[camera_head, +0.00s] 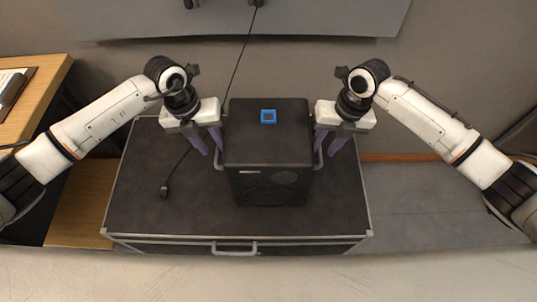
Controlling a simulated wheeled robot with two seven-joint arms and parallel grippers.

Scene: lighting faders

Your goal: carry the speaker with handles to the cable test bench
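The speaker (268,150) is a black box with a small blue square item (268,116) on top. It stands upright on a dark flight case (150,215). A metal handle shows on its left side (218,163) and another on its right side (318,160). My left gripper (210,145) is at the left handle, its two purple fingers apart. My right gripper (330,143) is at the right handle, its fingers also apart. I cannot tell whether either handle lies between the fingers. I cannot identify the cable test bench with certainty.
A wooden desk (45,85) with papers stands at the left. A grey panel (300,18) is at the top, with a thin cable running down to a plug (164,190) on the case. The case has a front handle (234,249). Grey floor (420,205) is clear at the right.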

